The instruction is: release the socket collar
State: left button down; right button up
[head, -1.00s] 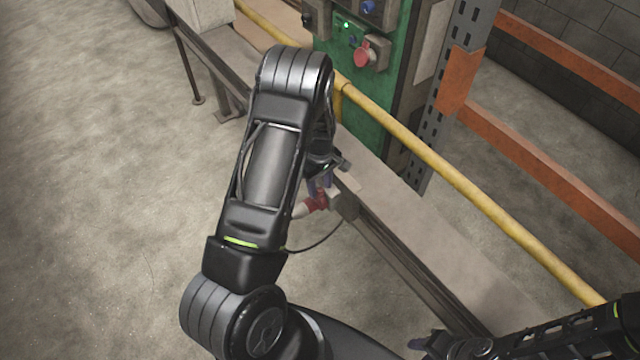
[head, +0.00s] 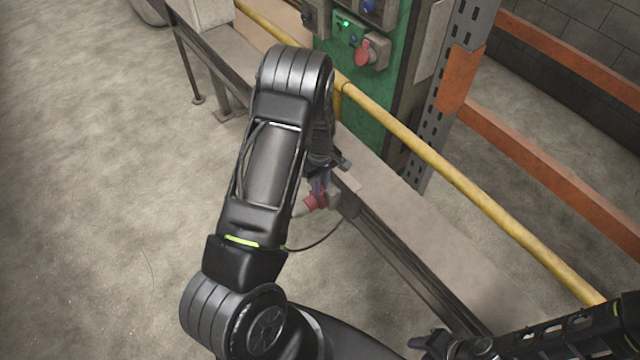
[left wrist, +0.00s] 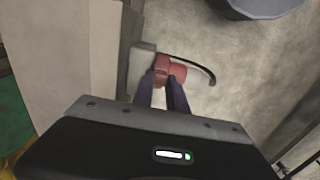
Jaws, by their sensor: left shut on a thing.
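The red socket collar (head: 315,201) sits at the side of the bench rail, partly hidden behind my left arm in the head view. It also shows in the left wrist view (left wrist: 170,70), against a grey box-shaped socket (left wrist: 142,68). A dark cable curves away from it. My left gripper (head: 320,186) reaches down to the collar. In the left wrist view its two dark fingers (left wrist: 162,88) are shut on the red collar. My right gripper (head: 428,342) is at the bottom edge of the head view, away from the collar; its jaw state is unclear.
A long grey bench rail (head: 420,235) runs diagonally, with a yellow guard pipe (head: 450,175) above it. A green control cabinet (head: 385,115) with a red knob (head: 364,56) and an orange-and-grey rack post (head: 455,85) stand behind. The concrete floor at left is clear.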

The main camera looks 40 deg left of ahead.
pick_arm(q)
jog(key=b, duration=0.2)
jog(key=a+h+b, duration=0.1)
jog(key=shift+w+f+b, duration=0.2)
jog(key=shift+f+b, duration=0.15)
jog(key=shift+b, duration=0.05)
jog(key=shift+a+r+h, duration=0.15)
jog(key=shift+r+h, duration=0.05)
jog(key=shift+h, duration=0.1)
jog(key=shift+r+g, duration=0.2)
jog(key=shift+g, duration=0.1)
jog(key=c, duration=1.3)
grip_release()
jog(key=r, duration=0.5)
jog(key=a+r+b, duration=0.1)
jog(key=r, duration=0.1)
jog(key=shift+w+r, duration=0.15)
jog(key=shift+r, duration=0.2)
